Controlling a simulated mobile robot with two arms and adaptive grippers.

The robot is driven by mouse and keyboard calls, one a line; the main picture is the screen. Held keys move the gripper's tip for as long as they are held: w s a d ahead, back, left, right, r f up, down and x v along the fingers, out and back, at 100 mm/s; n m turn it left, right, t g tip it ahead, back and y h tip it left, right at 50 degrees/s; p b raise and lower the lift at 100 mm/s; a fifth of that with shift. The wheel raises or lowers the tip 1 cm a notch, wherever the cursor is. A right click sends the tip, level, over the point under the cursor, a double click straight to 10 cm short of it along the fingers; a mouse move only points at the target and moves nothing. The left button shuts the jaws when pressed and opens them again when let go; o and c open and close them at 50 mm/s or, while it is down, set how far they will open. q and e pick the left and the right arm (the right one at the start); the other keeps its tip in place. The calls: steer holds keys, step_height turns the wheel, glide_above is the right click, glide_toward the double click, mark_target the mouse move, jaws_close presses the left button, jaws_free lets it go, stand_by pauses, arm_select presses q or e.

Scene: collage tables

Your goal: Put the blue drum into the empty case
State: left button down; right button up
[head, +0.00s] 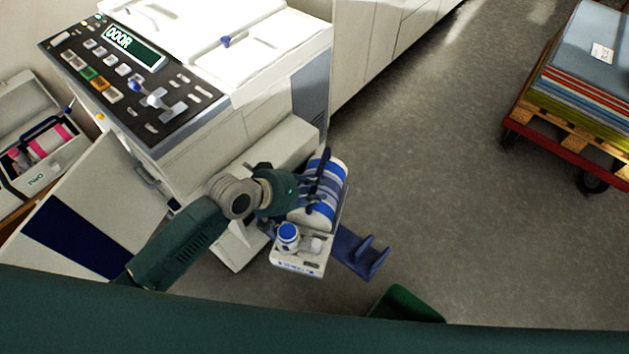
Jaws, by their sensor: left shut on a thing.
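The blue drum (324,196) is a blue-and-white banded cylinder with a dark blue strip along it. A white end part (300,262) with a round blue cap is at its near end; I cannot tell whether they are one piece. My left gripper (303,190) is shut on the drum and partly hides it, in front of the copier's open lower side. An open white case (62,168) at the left edge holds a pink-banded drum (48,142) and a small pink item. I see no empty case. My right gripper is not in view.
The copier (215,125) has a panel reading "DOOR", and its front door (95,205) hangs open beside my left arm. A dark blue forked part (362,252) juts out near the drum. A red cart (570,145) with stacked sheets stands far right. Floor between is clear.

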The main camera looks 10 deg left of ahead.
arm_select(q)
steer(key=shift+w+f, duration=0.15)
steer(key=shift+f, duration=1.75)
steer(key=c, duration=1.9)
jaws_free()
steer(key=shift+f, duration=0.4)
steer(key=o, duration=0.3)
steer(key=shift+s, duration=0.2)
steer(key=shift+o, duration=0.2)
steer(key=shift+r, duration=0.1)
